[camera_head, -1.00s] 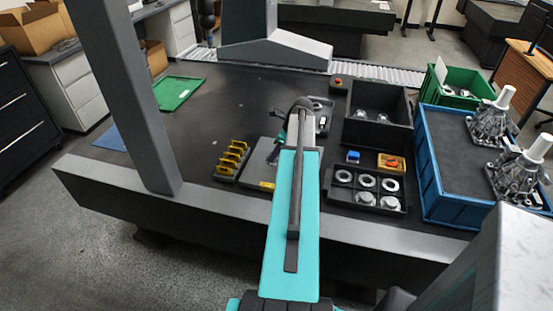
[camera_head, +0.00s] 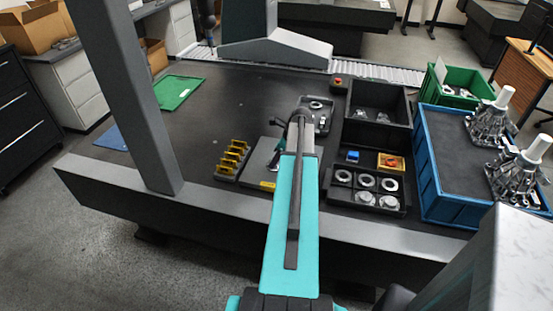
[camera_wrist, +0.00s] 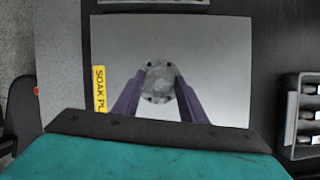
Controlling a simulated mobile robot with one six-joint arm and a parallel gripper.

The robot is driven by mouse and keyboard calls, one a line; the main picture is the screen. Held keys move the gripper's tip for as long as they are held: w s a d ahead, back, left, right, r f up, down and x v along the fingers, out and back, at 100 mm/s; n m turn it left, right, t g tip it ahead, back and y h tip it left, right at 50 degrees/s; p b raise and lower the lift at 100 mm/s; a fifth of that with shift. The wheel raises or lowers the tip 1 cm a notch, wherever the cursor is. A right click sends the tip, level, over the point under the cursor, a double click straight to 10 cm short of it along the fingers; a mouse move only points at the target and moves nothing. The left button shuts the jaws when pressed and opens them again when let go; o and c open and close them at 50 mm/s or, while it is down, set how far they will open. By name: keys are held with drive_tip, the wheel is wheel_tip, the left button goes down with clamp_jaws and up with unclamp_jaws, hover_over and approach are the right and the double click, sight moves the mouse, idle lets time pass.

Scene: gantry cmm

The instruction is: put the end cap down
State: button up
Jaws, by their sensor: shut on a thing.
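The end cap (camera_wrist: 159,81) is a round grey metal piece with small dark holes around its rim, seen from above in the wrist view. My gripper (camera_wrist: 157,92) is shut on it, with a purple finger on either side. Beneath it is a flat light-grey plate (camera_wrist: 215,60) with a yellow label (camera_wrist: 99,89) reading "SOAK PL", the rest covered. I cannot tell whether the cap touches the plate. In the head view the plate (camera_head: 258,165) lies left of my forearm; the end cap is not discernible there.
A rack of yellow pieces (camera_head: 231,160) stands left of the plate. A small grey tray (camera_head: 322,126) is beyond it. To the right are a black bin (camera_head: 377,121), a compartment tray with rings and caps (camera_head: 340,197) and a blue crate (camera_head: 432,205).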

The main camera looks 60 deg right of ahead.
drive_tip(key=shift+f, duration=0.1)
drive_tip(key=o, duration=1.2)
drive_tip(key=shift+r, duration=0.2)
drive_tip(key=b+v, duration=0.2)
drive_tip(key=v, duration=1)
drive_tip(key=shift+f, duration=0.1)
